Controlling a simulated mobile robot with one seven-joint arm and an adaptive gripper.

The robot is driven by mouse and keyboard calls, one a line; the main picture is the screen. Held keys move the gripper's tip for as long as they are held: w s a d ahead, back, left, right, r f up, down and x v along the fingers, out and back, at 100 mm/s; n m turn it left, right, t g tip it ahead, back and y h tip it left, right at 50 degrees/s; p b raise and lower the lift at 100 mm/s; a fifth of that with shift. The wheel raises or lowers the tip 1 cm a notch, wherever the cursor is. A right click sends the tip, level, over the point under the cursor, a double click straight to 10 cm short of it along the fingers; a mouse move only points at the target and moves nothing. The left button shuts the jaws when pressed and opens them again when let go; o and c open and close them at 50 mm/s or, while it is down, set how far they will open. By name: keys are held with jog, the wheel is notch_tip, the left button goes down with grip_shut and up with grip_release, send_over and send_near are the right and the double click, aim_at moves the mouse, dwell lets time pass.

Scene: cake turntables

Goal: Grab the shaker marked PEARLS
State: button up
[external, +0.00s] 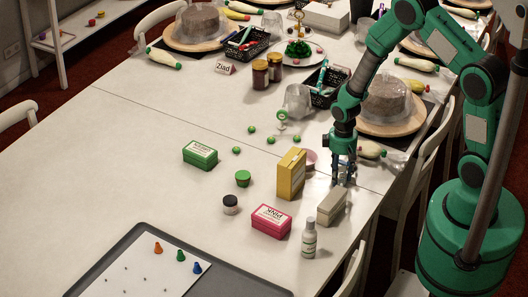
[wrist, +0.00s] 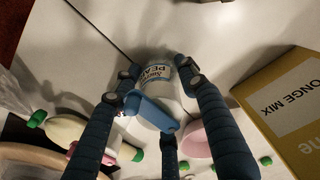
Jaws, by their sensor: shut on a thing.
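The shaker (wrist: 158,68) is white with a blue-edged label that reads "PEARLS" upside down in the wrist view. It stands between the blue fingers of my gripper (wrist: 157,84), which is shut on it. In the external view my gripper (external: 343,172) points down low over the table near its right edge, and its fingers hide most or all of the shaker. I cannot tell whether the shaker still touches the table.
A yellow box (external: 291,174) marked "...ONGE MIX" stands close beside my gripper, with a pale box (external: 332,206) in front. A pink box (external: 271,221), white bottle (external: 309,239) and pink round item (external: 309,158) are nearby.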

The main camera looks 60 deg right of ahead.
aim_at(341, 162)
jog(key=shift+r, duration=0.5)
notch_tip(341, 162, up, 3)
jog(key=shift+p, duration=0.5)
jog(key=s+a, duration=0.1)
jog(key=s, duration=0.4)
jog(key=s+a+p, duration=0.1)
jog(key=s, duration=0.4)
jog(key=s+a+r, duration=0.1)
jog(key=s, duration=0.4)
jog(key=shift+s+a+p, duration=0.3)
jog(key=shift+a+p, duration=0.05)
